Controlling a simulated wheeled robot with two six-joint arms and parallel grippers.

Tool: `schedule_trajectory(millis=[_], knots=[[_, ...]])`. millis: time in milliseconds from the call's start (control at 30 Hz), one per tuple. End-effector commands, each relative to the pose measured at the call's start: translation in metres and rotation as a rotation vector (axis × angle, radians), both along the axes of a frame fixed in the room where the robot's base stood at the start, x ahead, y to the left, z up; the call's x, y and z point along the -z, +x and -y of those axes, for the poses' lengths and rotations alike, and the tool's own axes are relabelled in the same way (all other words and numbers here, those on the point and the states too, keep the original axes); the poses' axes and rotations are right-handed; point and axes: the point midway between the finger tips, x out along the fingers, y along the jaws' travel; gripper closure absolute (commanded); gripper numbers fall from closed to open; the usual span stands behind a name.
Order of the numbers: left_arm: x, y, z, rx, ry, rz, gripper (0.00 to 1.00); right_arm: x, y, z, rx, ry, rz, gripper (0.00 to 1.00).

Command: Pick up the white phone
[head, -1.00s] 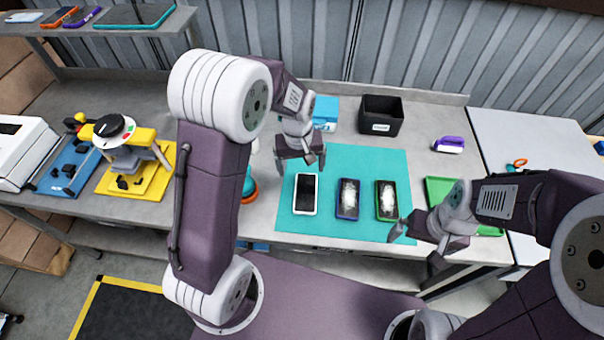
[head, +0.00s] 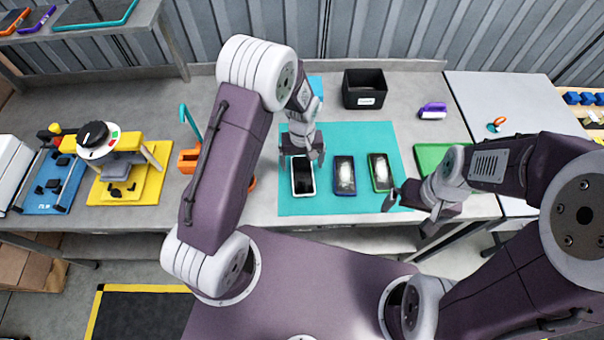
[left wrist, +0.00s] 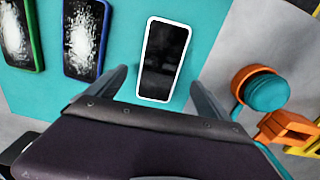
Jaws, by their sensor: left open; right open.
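The white phone (head: 303,178) lies flat on the teal mat (head: 350,204), its dark screen up and a white frame around it. My left gripper (head: 302,160) is open above the phone's far end and hides part of it in the head view. In the left wrist view the phone (left wrist: 163,60) shows between and beyond the two open fingertips (left wrist: 158,80), with nothing held. My right gripper (head: 409,211) is open and empty, near the mat's front right corner.
A blue phone (head: 344,185) and a green phone (head: 380,172), both with cracked white screens, lie right of the white phone. A black bin (head: 364,89) stands behind the mat. A yellow press (head: 125,170) stands at left.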

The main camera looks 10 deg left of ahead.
Motion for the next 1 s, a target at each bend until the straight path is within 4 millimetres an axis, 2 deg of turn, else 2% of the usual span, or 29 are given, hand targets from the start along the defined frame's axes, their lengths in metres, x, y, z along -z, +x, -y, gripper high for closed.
schedule_trajectory(millis=[100,233,500,767,800,1000], knots=[[0.019,-0.007,0.001,0.001,0.001,-0.009,0.09,-0.012,0.0,0.0,0.0,0.0,0.0,0.0],[0.041,-0.007,0.001,0.0,0.001,-0.006,0.09,-0.014,0.0,0.0,0.0,0.0,0.0,0.0],[0.046,-0.006,0.001,0.0,0.001,-0.001,0.09,-0.013,0.0,0.0,0.0,0.0,0.0,0.0],[0.046,-0.006,0.001,0.0,0.0,-0.002,0.81,-0.013,0.0,0.0,0.0,0.0,0.0,0.0],[0.045,-0.006,0.001,0.0,0.001,-0.001,0.85,-0.013,0.0,0.0,0.0,0.0,0.0,0.0],[0.045,-0.005,0.001,0.0,0.0,-0.001,0.85,-0.013,0.0,0.0,0.0,0.0,0.0,0.0]])
